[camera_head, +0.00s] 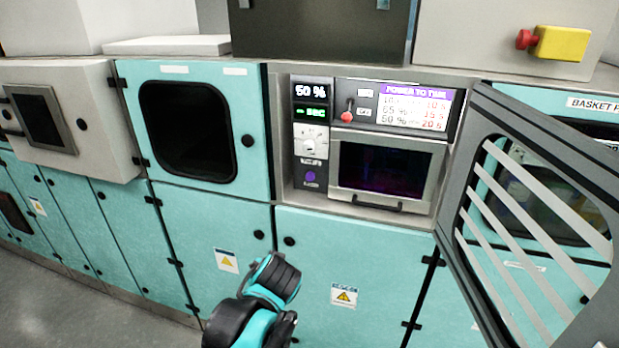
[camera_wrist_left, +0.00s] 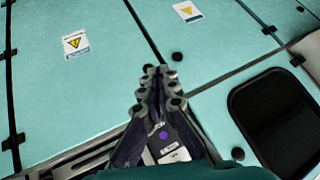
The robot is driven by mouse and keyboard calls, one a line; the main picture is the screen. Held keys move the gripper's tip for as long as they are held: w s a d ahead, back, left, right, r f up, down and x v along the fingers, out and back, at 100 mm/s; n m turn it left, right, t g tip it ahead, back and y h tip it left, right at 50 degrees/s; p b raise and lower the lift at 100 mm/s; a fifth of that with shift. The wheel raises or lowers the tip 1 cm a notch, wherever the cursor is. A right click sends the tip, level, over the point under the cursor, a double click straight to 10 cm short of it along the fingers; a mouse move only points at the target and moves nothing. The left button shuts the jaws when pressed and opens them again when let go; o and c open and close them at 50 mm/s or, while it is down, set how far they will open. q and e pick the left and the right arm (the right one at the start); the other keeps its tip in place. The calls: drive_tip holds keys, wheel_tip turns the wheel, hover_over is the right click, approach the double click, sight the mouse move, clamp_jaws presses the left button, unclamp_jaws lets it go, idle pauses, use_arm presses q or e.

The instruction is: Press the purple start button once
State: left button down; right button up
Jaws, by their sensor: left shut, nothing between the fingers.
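The purple start button (camera_head: 310,175) is a small round button low on the dark control panel (camera_head: 298,150), left of the machine's window. It also shows in the left wrist view (camera_wrist_left: 163,134), between and behind the fingers of my left gripper. My left gripper (camera_wrist_left: 158,72) is shut and empty, with its fingertips together in front of the teal cabinets. I cannot tell its distance from the button, and no touch is visible. In the head view a black and teal part of my arm is low in the middle; no fingers show there. My right gripper is not in view.
The panel has a 50 % display (camera_head: 310,92), a green SEC display (camera_head: 311,112) and a dial (camera_head: 311,143). A red switch (camera_head: 347,112) sits beside the power chart (camera_head: 413,107). A grey slatted door (camera_head: 480,240) stands open at right. The dark-window door (camera_head: 255,120) is shut.

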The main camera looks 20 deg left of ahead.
sight(310, 177)
use_arm(q)
drive_tip(key=w+r+t+y, duration=0.2)
drive_tip(key=w+y, duration=0.1)
drive_tip(key=w, duration=0.9)
drive_tip(key=w+r+t+y+p, duration=0.1)
drive_tip(key=w+r+t+y, duration=0.1)
drive_tip(key=w, duration=1)
drive_tip(key=shift+d+y, duration=0.4)
drive_tip(key=shift+y, duration=0.4)
drive_tip(key=shift+r, duration=0.1)
drive_tip(key=shift+w, duration=0.1)
drive_tip(key=shift+w+d+p, duration=0.15)
drive_tip(key=shift+w+p, duration=0.35)
drive_tip(key=shift+w, duration=3.8)
drive_tip(key=shift+w, duration=0.1)
drive_tip(key=shift+w, duration=0.3)
